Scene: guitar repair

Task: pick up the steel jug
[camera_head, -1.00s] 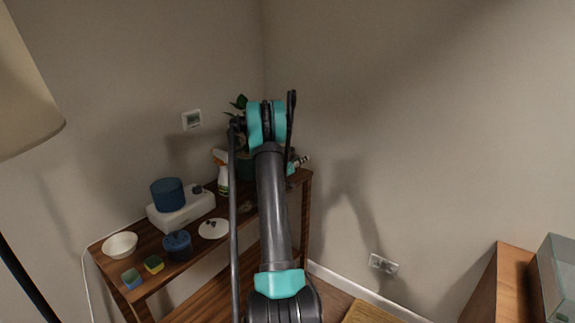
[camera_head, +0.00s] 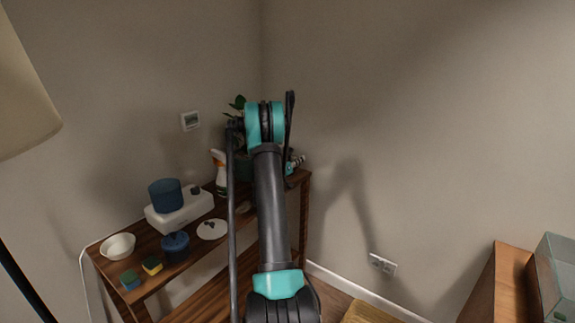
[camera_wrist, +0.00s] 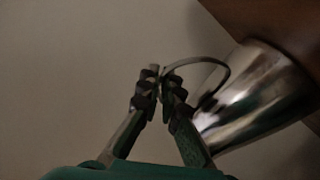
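The steel jug (camera_wrist: 255,98) is a shiny metal vessel at the right of the wrist view, with a thin curved handle (camera_wrist: 222,66). It appears slanted in this view, with one end against a brown wooden surface. My gripper (camera_wrist: 160,76) has its two fingers drawn close together at the tips. The outer part of the handle runs in between the fingertips, and they look closed on it. The jug's body is beside the right finger. In the head view I cannot make out the jug; my arm covers that part of the shelf.
The wooden shelf unit (camera_head: 140,291) stands in the corner. It holds a white bowl (camera_head: 118,246), sponges, a blue pot (camera_head: 175,246), a white appliance with a blue pot (camera_head: 166,194), a white lid (camera_head: 212,229) and a spray bottle (camera_head: 220,175). A lampshade (camera_head: 22,85) is at left.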

